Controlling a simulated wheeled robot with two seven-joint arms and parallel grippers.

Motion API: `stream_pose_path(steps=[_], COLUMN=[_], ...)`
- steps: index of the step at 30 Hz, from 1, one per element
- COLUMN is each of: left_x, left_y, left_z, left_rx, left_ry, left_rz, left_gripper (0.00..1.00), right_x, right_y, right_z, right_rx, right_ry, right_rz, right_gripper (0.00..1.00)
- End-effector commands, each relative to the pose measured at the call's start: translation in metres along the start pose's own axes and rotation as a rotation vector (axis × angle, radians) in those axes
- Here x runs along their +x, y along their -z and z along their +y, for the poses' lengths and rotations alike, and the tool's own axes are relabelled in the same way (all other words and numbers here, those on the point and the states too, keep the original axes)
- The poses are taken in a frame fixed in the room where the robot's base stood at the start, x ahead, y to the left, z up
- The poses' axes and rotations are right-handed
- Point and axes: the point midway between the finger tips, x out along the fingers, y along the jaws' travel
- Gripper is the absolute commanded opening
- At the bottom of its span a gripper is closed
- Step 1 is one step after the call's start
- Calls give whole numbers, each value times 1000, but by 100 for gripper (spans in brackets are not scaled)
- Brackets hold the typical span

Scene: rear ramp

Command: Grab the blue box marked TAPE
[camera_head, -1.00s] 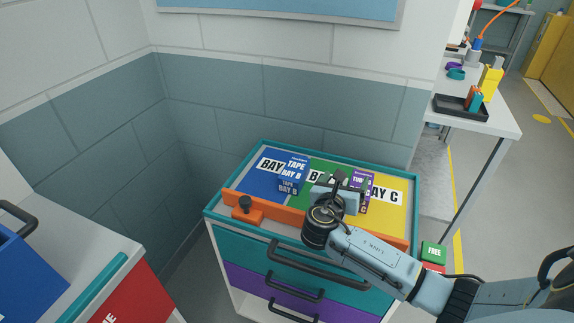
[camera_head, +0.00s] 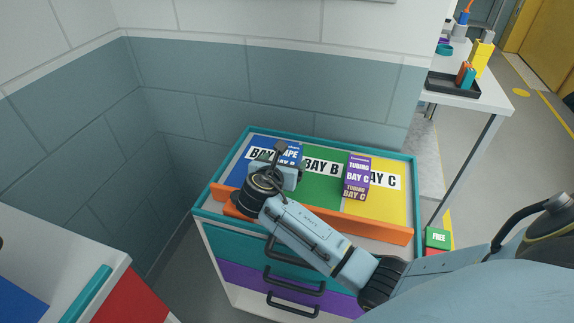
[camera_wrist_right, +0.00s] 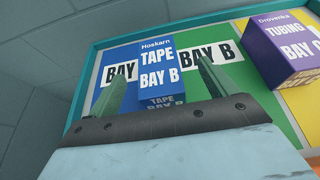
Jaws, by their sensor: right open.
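The blue TAPE box (camera_head: 291,150) sits on the cart top at the blue panel's right side, by the green panel. My right gripper partly covers it in the head view. In the right wrist view the box (camera_wrist_right: 158,68) is upright, reading TAPE and BAY B. My left gripper is not in view.
A purple TUBING box (camera_head: 357,175) stands on the yellow panel's left edge, also seen in the wrist view (camera_wrist_right: 283,45). An orange bar (camera_head: 350,222) runs along the front of the cart top (camera_head: 413,200). The green panel (camera_head: 322,185) between the boxes is clear.

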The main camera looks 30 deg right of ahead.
Motion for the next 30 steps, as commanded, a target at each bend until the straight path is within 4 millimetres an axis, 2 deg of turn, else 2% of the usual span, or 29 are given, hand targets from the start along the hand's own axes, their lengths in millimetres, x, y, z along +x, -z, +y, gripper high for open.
stream_pose_path(steps=[11, 20, 30], left_x=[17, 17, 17], left_y=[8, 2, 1], left_z=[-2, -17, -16], left_rx=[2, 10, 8], left_ry=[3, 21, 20], left_rz=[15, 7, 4], left_gripper=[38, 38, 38], right_x=[48, 52, 52], right_y=[8, 6, 7], right_z=[5, 5, 5], right_rx=[-1, 0, 0], right_ry=[2, 1, 1], right_rz=[0, 0, 1], right_gripper=[85, 85, 40])
